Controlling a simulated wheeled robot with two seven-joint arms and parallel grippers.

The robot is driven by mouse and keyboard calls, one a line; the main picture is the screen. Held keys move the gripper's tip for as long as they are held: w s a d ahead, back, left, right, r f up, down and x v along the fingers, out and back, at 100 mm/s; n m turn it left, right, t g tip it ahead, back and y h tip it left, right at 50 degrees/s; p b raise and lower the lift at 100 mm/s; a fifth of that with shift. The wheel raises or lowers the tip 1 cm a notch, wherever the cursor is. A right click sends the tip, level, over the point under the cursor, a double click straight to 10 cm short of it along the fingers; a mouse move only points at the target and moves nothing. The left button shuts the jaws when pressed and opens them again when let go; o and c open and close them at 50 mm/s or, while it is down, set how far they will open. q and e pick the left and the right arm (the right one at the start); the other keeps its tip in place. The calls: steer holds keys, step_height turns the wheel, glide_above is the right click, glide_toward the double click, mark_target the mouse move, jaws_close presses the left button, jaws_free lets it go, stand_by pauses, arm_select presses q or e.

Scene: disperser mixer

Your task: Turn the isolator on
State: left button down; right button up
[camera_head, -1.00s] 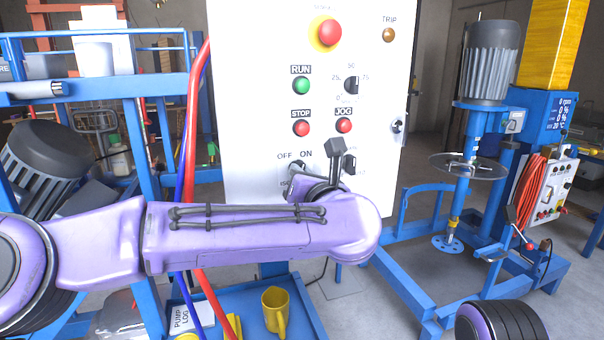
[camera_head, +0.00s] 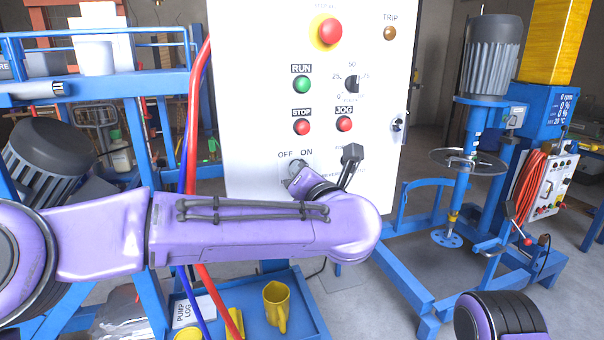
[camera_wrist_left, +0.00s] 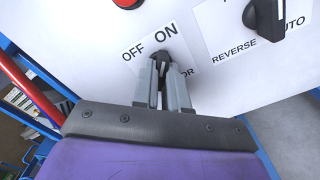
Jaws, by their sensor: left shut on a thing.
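The isolator knob (camera_wrist_left: 160,60) is a dark rotary handle on the white control panel (camera_head: 240,100), below the OFF and ON labels. In the left wrist view my left gripper (camera_wrist_left: 161,75) is shut on the knob, with a grey finger on each side of it. In the head view my left gripper (camera_head: 296,178) is at the panel's lower part, mostly hidden behind my left wrist. The knob's exact pointing is hard to tell between the fingers. My right gripper is not in view; only part of my right arm shows at the lower right.
Beside the isolator is a FORWARD/REVERSE/AUTO selector knob (camera_wrist_left: 264,18). Above are the red STOP button (camera_head: 302,127), red JOG button (camera_head: 344,124) and green RUN button (camera_head: 302,84). Red and blue hoses hang along the panel's left edge. A mixer (camera_head: 490,60) stands right.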

arm_select(q)
steer(key=shift+f, duration=0.1)
steer(key=c, duration=1.2)
jaws_free()
steer(key=shift+o, duration=0.2)
steer(key=b+v, duration=0.3)
steer(key=v, duration=0.7)
steer(key=shift+s, duration=0.25)
steer(key=shift+d, duration=0.1)
